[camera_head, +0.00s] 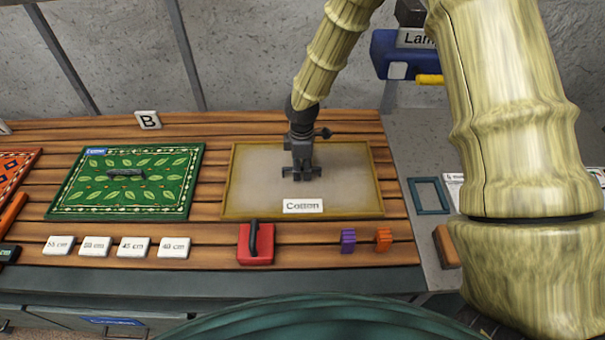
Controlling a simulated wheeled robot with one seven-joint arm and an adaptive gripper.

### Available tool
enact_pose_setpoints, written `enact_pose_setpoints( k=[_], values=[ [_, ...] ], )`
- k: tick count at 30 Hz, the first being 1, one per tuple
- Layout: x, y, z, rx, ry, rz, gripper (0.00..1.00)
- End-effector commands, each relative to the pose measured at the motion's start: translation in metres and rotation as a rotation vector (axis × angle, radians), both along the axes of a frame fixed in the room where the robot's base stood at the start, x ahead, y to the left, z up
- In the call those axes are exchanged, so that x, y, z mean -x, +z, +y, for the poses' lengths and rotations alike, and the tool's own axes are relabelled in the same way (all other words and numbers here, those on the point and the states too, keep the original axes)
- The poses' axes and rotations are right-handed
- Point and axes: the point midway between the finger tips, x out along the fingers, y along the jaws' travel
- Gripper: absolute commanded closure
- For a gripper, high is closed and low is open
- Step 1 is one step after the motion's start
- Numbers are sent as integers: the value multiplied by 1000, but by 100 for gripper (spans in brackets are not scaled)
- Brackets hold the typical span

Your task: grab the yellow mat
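A flat rectangular mat (350,190) with a yellow border and a greyish-beige middle lies on the wooden slatted table. A white label reading "Cotton" (303,206) sits at its front edge. My gripper (301,173) is over the middle of this mat, pointing down. Its dark fingertips are at or just above the mat's surface; contact cannot be told. A dark shape at the fingertips may be a handle, and whether the fingers are closed on it is unclear. The gripper hides part of the mat's middle.
A green leaf-patterned mat (125,190) with a dark handle lies to the left. Several white size tags (133,247), a red block with a black handle (256,244), a purple piece (348,241) and an orange piece (383,240) line the front. A grey wall stands behind.

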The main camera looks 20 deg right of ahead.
Motion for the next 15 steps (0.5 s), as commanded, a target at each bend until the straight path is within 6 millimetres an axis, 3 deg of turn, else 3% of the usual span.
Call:
enact_pose_setpoints(
  k=[10,11,15],
  values=[
    [0,-5,0,0,0,0,61],
    [0,-5,0,0,0,0,63],
    [0,-5,0,0,0,0,88]
  ],
)
